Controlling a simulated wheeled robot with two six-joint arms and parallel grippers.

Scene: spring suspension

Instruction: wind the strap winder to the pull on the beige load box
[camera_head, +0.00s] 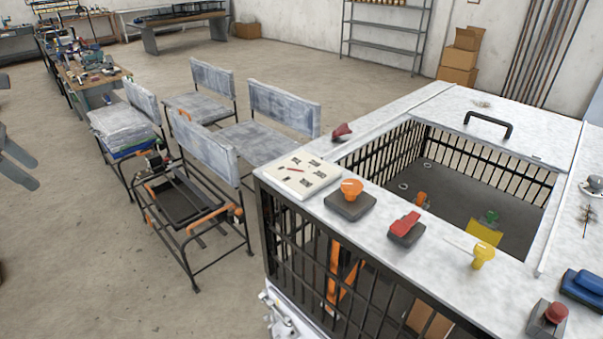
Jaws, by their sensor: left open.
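A flat beige panel (302,175) lies on the near left corner of the white-topped cage. It has several dark marks and a short red mark, too small to read. It is the only beige box-like thing on the cage top. I cannot tell for sure which part is the strap winder. An orange knob on a dark base (350,190) stands just right of the panel, and a red handle on a dark base (405,226) is further right. My left gripper (272,303) shows small at the bottom, low outside the cage, open and apart from these parts.
The white cage top (440,250) also bears a yellow knob (483,256), a red button (555,313), a blue block (582,287) and a black handle (488,123). Barred walls surround a dark inside.

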